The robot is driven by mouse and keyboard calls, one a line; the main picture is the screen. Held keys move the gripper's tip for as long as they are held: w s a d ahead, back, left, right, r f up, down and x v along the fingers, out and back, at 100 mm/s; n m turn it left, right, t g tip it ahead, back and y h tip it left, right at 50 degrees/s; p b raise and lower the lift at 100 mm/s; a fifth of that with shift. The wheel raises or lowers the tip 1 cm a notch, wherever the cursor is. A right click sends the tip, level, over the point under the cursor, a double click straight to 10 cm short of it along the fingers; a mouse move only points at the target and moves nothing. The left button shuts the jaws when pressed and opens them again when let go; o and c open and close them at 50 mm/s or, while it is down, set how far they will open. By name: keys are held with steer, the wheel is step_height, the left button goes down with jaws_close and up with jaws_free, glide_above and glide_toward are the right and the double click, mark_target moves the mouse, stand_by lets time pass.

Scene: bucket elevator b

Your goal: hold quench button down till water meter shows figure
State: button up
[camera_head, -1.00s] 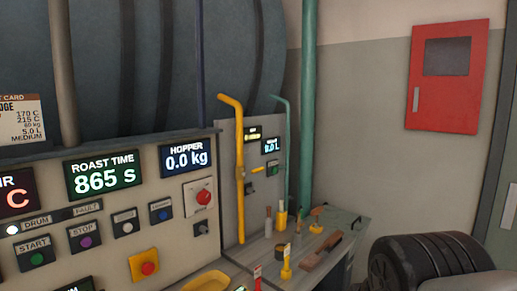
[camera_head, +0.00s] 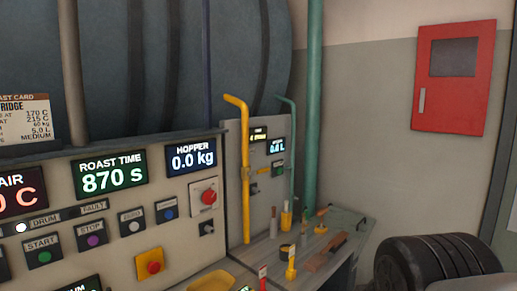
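The water meter (camera_head: 277,146) is a small lit display on the grey panel behind the yellow pipe. It seems to read 0.0 L, but the digits are tiny. Below it is a small dark-framed green button (camera_head: 278,170), which may be the quench button; its label is too small to read. The roast card (camera_head: 25,118) at the left edge lists 170 C, 215 C, 60 kg, 5.0 L and MEDIUM.
The main panel has a roast time display (camera_head: 110,178) at 870 S, a hopper display (camera_head: 191,158) at 0.0 kg and several buttons. The yellow pipe (camera_head: 245,200) stands before the grey panel. Brushes and tools lie on the bench (camera_head: 262,248). A red cabinet (camera_head: 455,79) hangs right.

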jaws_close()
stand_by(1.4)
